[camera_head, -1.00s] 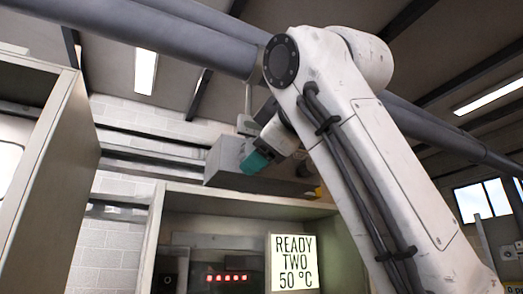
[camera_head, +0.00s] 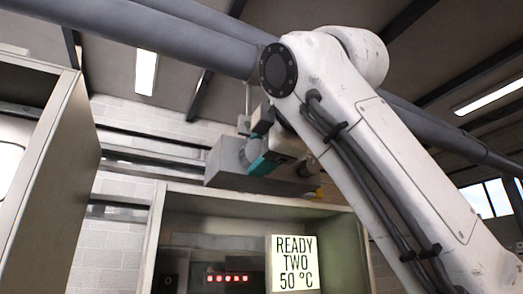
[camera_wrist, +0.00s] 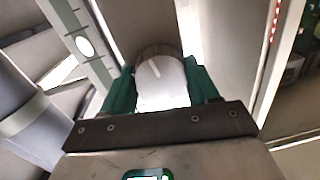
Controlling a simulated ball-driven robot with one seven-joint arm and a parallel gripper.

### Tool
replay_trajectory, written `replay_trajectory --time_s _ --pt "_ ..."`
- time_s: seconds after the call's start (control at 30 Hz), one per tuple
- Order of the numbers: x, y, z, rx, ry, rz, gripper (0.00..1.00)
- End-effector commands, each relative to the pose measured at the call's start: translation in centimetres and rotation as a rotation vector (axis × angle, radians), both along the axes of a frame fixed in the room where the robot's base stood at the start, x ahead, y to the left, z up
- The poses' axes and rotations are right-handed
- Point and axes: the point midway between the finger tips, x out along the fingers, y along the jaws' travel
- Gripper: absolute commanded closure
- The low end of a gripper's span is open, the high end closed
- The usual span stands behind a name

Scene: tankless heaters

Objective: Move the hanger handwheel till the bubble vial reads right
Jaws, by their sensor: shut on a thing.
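In the wrist view my gripper (camera_wrist: 160,78) has its two green fingers on either side of a round, pale grey-white knob with a darker rim and a light line on it, which appears to be the handwheel (camera_wrist: 163,88). The fingers are shut on it. In the head view my gripper (camera_head: 256,162) shows as a teal finger and dark block against the grey box (camera_head: 225,178) below the big pipe. My arm hides part of that area. I cannot make out the bubble vial or its reading in either view.
Large grey pipes (camera_head: 165,30) run overhead, with a thin hanger rod (camera_head: 247,98) below. Below the box is an open cabinet (camera_head: 250,203) with red lights and a sign (camera_head: 293,262) reading "READY TWO 50 °C". Another cabinet (camera_head: 55,150) stands at the left.

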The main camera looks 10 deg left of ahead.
Motion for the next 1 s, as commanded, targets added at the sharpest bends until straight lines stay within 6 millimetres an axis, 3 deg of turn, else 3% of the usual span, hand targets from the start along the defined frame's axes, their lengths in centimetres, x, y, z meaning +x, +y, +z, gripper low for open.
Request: replay_trajectory --time_s 0.23,0.27,0.5,1.0 --pt "-0.06 0.21 -0.32 -0.006 0.005 0.004 0.71" --pt "-0.06 0.22 -0.33 -0.006 0.005 0.004 0.4" --pt "-0.03 0.12 -0.2 -0.002 0.004 0.002 0.17" --pt "0.03 -0.07 0.04 0.008 0.004 -0.001 0.16"
